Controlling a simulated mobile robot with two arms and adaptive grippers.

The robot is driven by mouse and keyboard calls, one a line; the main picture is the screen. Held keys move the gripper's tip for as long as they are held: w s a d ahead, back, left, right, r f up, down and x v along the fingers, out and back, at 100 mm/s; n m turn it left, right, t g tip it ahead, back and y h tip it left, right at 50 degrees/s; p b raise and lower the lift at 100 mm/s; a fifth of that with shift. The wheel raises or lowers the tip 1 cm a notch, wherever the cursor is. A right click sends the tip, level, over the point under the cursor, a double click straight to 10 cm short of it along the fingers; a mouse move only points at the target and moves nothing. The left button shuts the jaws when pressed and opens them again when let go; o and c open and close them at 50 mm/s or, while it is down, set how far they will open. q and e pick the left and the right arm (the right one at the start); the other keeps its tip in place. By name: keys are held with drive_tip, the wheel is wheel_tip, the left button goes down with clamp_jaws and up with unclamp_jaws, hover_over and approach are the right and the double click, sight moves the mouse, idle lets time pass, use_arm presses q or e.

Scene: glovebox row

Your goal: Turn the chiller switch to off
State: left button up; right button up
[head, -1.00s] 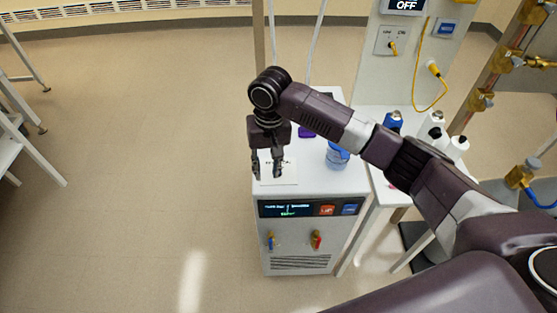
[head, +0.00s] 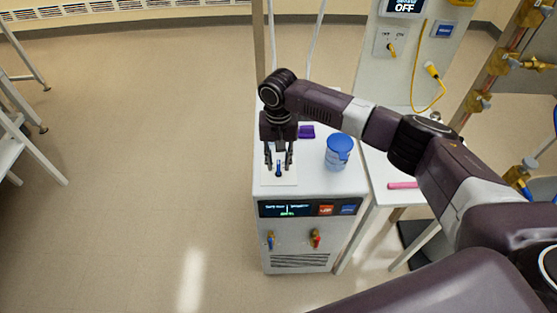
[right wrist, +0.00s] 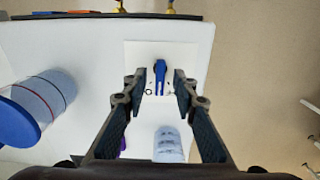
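The chiller (head: 305,207) is a white box with a dark display panel on its front. On its top lies a white plate (head: 265,180) with a small blue switch knob (head: 279,170). The knob also shows in the right wrist view (right wrist: 159,76), upright in the picture, with small dark marks near its lower end that I cannot read. My right gripper (head: 279,160) points down over the plate. Its fingers are open, one on each side of the knob, apart from it in the right wrist view (right wrist: 158,88). My left gripper is out of view.
A blue-lidded container (head: 338,152) stands on the chiller right of my gripper, and a purple object (head: 306,131) lies behind. A clear bottle-like item (right wrist: 168,146) shows in the right wrist view. A side table (head: 376,170) holds a pink item (head: 402,185).

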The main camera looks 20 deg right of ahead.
drive_tip(key=shift+f, duration=0.1)
drive_tip(key=shift+c, duration=0.2)
clamp_jaws()
drive_tip(key=shift+n+p, duration=1.15)
drive_tip(key=shift+n, duration=0.35)
drive_tip(key=shift+n+p, duration=0.7)
drive_tip(key=shift+n, duration=0.8)
drive_tip(key=shift+o, duration=0.2)
unclamp_jaws()
